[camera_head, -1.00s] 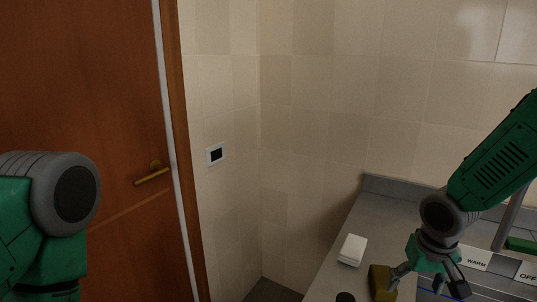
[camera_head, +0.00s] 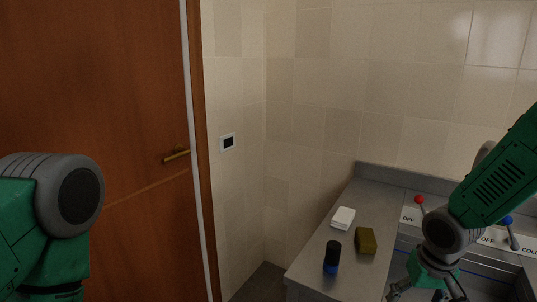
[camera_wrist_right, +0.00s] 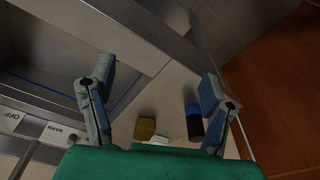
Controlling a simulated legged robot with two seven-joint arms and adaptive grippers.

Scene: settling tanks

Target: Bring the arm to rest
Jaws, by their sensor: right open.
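My right arm comes in from the right in the head view. Its gripper (camera_head: 428,290) is low over the counter and partly cut off by the bottom edge. In the right wrist view the two fingers of the right gripper (camera_wrist_right: 156,95) are spread wide with nothing between them. Below and between them lie an olive-yellow block (camera_wrist_right: 145,129) and a white block (camera_wrist_right: 160,140), with a dark and blue cylinder (camera_wrist_right: 194,122) near one finger. My left arm shows at the left edge of the head view, but its gripper is out of the picture.
The grey counter (camera_head: 308,262) carries the white block (camera_head: 343,217), the olive-yellow block (camera_head: 366,240) and the upright cylinder (camera_head: 332,258). A brown door (camera_head: 90,120) stands left.

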